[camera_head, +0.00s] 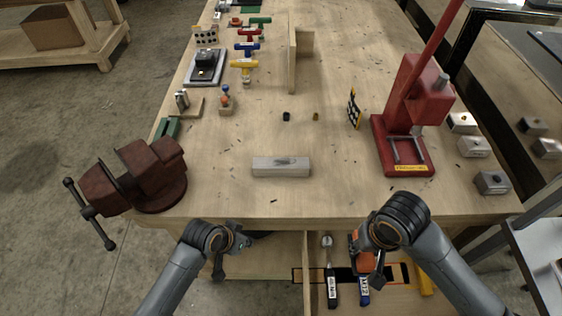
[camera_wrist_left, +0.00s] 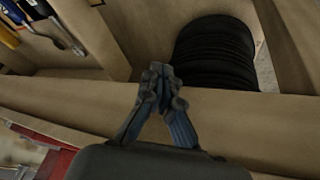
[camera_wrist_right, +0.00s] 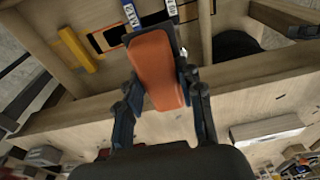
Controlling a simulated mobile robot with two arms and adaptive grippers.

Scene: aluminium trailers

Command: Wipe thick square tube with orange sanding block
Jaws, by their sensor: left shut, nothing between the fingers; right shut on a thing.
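The thick square tube (camera_head: 281,166) looks like a light grey bar lying lengthwise across the front middle of the workbench. It also shows at the right of the right wrist view (camera_wrist_right: 266,130). My right gripper (camera_wrist_right: 158,82) is shut on the orange sanding block (camera_wrist_right: 155,60), holding it in front of the bench edge, above the lower shelf. In the head view the block (camera_head: 366,262) is partly hidden by my wrist. My left gripper (camera_wrist_left: 160,76) is shut and empty, near the bench's front edge, left of the tube and apart from it.
A red-brown vise (camera_head: 150,172) stands at the front left corner. A red press (camera_head: 405,120) stands on the right, with small metal blocks (camera_head: 474,147) beside it. An upright wooden board (camera_head: 292,60) stands farther back. Bench surface around the tube is mostly clear, with scattered shavings.

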